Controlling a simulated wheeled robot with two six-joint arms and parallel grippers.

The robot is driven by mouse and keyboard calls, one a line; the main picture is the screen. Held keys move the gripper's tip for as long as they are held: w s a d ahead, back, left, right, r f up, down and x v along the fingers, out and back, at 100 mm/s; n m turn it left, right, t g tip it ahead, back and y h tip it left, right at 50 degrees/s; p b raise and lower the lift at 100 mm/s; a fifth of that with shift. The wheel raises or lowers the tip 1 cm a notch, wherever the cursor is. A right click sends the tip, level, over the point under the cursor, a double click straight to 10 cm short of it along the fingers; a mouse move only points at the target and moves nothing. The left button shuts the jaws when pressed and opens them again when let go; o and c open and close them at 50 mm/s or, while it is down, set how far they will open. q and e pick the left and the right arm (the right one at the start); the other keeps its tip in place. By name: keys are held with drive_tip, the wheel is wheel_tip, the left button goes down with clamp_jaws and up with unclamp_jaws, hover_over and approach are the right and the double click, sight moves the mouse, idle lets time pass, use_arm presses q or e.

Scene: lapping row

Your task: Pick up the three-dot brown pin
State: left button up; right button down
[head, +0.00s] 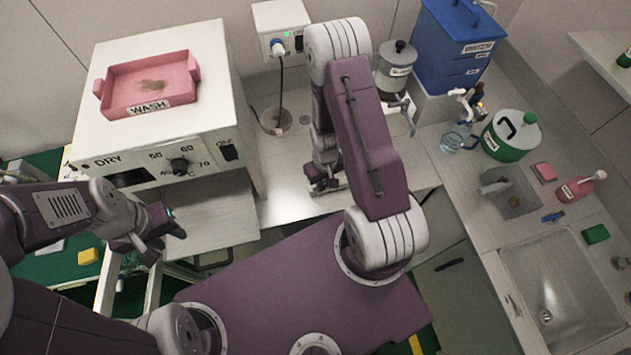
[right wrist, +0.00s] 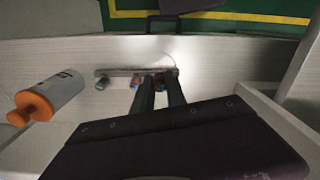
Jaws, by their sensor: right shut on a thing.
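My right gripper (head: 322,186) is low over the white counter in the head view. In the right wrist view its two dark fingers (right wrist: 160,82) are close together at a narrow grey strip (right wrist: 118,72), shut on a small pin that they mostly hide. The pin's brown colour and dots cannot be made out. A green piece (right wrist: 102,84) and a reddish piece (right wrist: 135,81) stand by the strip, left of the fingers. My left gripper (head: 172,236) is empty beside the heater box, its fingers apart.
The heater box (head: 160,130) carries a pink WASH tray (head: 150,107). A grey pot (head: 396,66) and blue WATER tank (head: 455,45) stand behind. The sink (head: 560,275) is at right.

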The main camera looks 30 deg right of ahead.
drive_tip(key=s+d+r+p, duration=0.2)
drive_tip(key=s+r, duration=0.2)
drive_tip(key=s, duration=0.3)
drive_tip(key=shift+s+d+r+p, duration=0.25)
drive_tip(key=shift+r+p, duration=0.05)
